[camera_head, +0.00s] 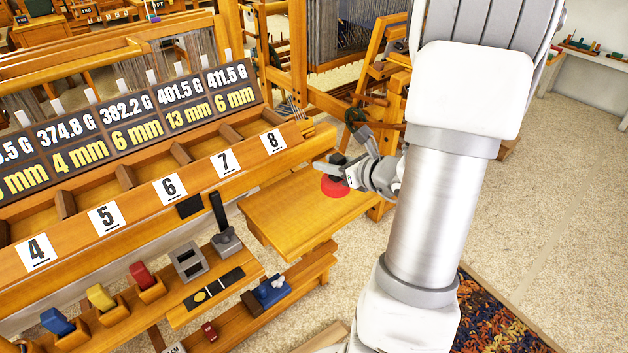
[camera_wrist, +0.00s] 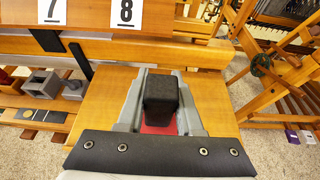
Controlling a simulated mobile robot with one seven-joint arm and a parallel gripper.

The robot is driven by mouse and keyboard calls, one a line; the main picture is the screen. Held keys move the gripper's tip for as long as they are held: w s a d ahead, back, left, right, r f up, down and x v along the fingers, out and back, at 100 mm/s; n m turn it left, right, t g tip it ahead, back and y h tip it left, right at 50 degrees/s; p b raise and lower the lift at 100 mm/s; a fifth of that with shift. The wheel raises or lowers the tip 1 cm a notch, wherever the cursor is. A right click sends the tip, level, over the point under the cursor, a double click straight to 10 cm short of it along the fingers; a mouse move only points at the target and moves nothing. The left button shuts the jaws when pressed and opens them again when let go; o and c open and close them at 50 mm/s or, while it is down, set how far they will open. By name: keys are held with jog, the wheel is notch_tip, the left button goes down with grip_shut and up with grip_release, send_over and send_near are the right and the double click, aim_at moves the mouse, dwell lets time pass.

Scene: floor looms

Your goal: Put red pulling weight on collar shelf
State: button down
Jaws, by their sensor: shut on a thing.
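The red pulling weight (camera_head: 335,187) shows as a red disc with a black grip on top. My gripper (camera_head: 343,172) is shut on its black grip, over the right part of a plain wooden shelf (camera_head: 275,215). In the wrist view, the black grip (camera_wrist: 161,98) stands between the two grey fingers, and part of the red body (camera_wrist: 158,128) shows below it. Whether the weight touches the shelf or hangs just above it, I cannot tell. No label shows which shelf is the collar shelf.
A sloped rack (camera_head: 150,205) with numbered bays and weight labels stands left of the shelf. A lower ledge (camera_head: 255,270) holds small tools and coloured blocks. Loom frames (camera_head: 370,75) stand behind. Bare shelf surface shows left of the weight.

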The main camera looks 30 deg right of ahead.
jog(key=shift+w+d+f+b, duration=0.1)
jog(key=shift+w+f+b, duration=0.45)
jog(key=shift+w+f, duration=1.35)
jog(key=shift+w+d+f+b, duration=0.1)
jog(key=shift+w+f+b, duration=0.4)
jog(key=shift+w+f, duration=1.4)
jog(key=shift+s+f, duration=0.2)
jog(key=shift+f, duration=0.05)
jog(key=shift+f, duration=0.1)
jog(key=c, duration=0.6)
grip_release()
jog(key=shift+s+f, duration=0.1)
jog(key=shift+o, duration=0.2)
